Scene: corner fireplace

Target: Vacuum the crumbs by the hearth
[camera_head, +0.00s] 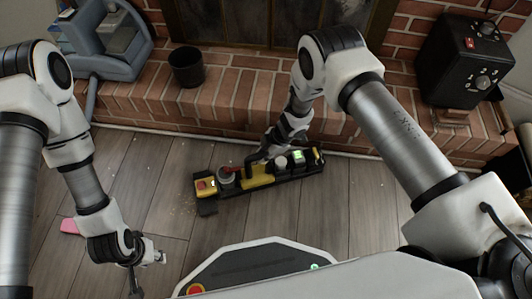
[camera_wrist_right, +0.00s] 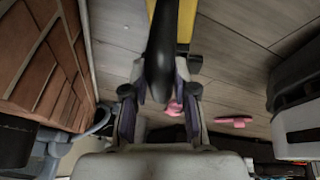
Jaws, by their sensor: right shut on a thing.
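A long black-and-yellow device (camera_head: 258,180), which looks like the vacuum, lies on the wood floor in front of the brick hearth. It has a red button at its left end and a green light near its right. My right gripper (camera_head: 262,154) is shut on its black handle (camera_wrist_right: 160,50), which runs between the fingers in the right wrist view; yellow shows behind it. Faint pale specks (camera_head: 180,182), perhaps crumbs, are on the floor left of the device. My left gripper (camera_head: 148,272) looks open and empty, low at the left, above the floor.
The brick hearth (camera_head: 240,95) runs along the back, with a dark bucket (camera_head: 186,66) and a black box with dials (camera_head: 466,60) on it. A blue-grey appliance (camera_head: 105,40) stands at the left. A pink object (camera_head: 69,226) lies on the left floor.

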